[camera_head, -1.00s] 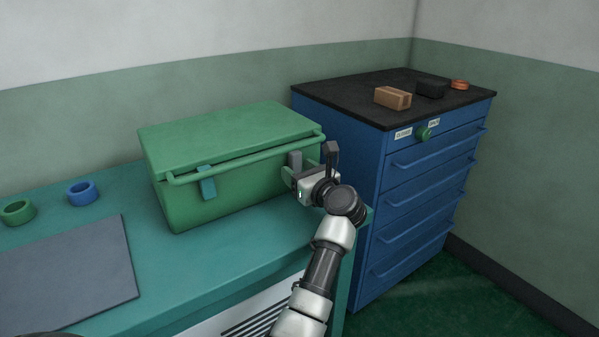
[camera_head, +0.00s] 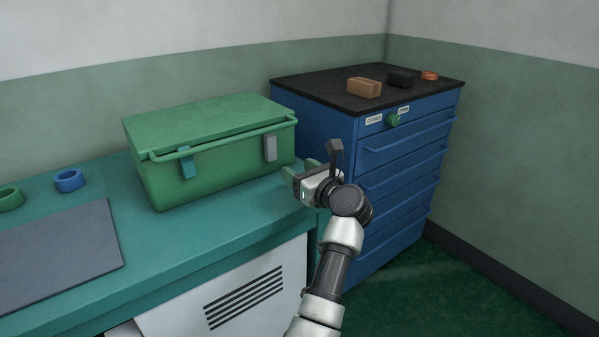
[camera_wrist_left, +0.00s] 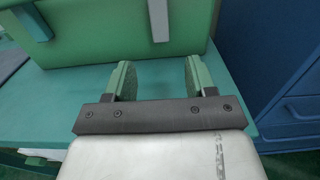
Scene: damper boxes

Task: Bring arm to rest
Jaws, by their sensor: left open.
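My left gripper (camera_head: 290,176) is open and empty, beside the right front corner of the green box, with a gap between them. Its two green finger pads (camera_wrist_left: 157,78) stand apart in the left wrist view, with nothing between them. The green box (camera_head: 225,167) stands on the teal bench with its lid down. A teal latch (camera_head: 188,164) and a grey latch (camera_head: 270,148) hang on its front; the grey latch also shows in the left wrist view (camera_wrist_left: 158,20). My right gripper is not in view.
The teal bench (camera_head: 235,215) carries a blue ring (camera_head: 69,181), a green ring (camera_head: 9,199) and a grey mat (camera_head: 60,250). A blue drawer cabinet (camera_head: 330,142) stands behind my arm, with a brown block (camera_head: 364,88) on top. Open floor (camera_head: 440,290) lies at the right.

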